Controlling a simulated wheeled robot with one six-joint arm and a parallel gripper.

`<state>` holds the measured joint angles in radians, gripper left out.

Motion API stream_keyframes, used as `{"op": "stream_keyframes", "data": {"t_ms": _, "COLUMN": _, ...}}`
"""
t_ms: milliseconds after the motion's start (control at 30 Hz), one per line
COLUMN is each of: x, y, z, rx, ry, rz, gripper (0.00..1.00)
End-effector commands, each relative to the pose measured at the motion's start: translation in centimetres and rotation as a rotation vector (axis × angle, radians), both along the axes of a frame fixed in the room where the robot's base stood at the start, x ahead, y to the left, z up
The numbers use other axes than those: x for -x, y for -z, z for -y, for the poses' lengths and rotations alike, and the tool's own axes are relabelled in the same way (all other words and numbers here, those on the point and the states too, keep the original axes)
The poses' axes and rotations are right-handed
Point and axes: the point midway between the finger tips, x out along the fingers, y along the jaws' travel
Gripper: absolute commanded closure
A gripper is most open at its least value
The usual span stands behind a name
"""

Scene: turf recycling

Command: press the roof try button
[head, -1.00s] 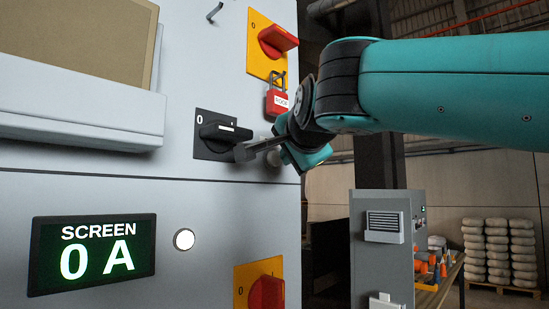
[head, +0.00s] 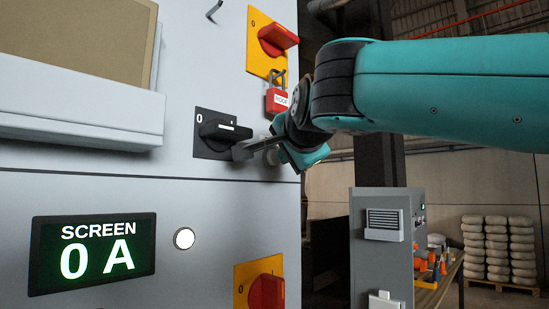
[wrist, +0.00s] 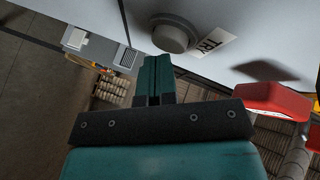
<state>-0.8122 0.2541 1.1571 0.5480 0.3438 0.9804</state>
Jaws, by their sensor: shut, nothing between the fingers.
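A round grey button (wrist: 172,36) with a white label (wrist: 212,43) reading "TR…" sits on the panel face at the top of the wrist view. The label's end is cut off or dim. My gripper (wrist: 154,62) is shut and empty, its tip just below the button in that view; I cannot tell whether they touch. In the head view my gripper (head: 240,153) is in front of the panel beside the black rotary switch (head: 222,133), and it largely hides the button. A red padlock (head: 277,101) marked ROOF hangs just above; it also shows in the wrist view (wrist: 272,102).
A red handle on a yellow plate (head: 256,33) is above the padlock, and another red handle (head: 267,293) is below. A "SCREEN 0 A" display (head: 95,253) and a white round button (head: 184,239) are on the lower panel.

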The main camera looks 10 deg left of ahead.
Motion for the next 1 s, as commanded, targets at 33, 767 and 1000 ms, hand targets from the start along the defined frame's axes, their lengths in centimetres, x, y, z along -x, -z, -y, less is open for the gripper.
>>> {"op": "stream_keyframes", "data": {"t_ms": 33, "x": 0.1, "y": 0.2, "z": 0.2, "rx": 0.0, "ry": 0.0, "rz": 0.001, "gripper": 1.0}}
{"op": "stream_keyframes", "data": {"t_ms": 767, "x": 2.0, "y": 0.4, "z": 2.5, "rx": -0.002, "ry": 0.001, "rz": 0.001, "gripper": 1.0}}
{"op": "stream_keyframes", "data": {"t_ms": 1000, "x": 3.5, "y": 0.4, "z": 4.5, "rx": -0.002, "ry": 0.0, "rz": 0.002, "gripper": 1.0}}
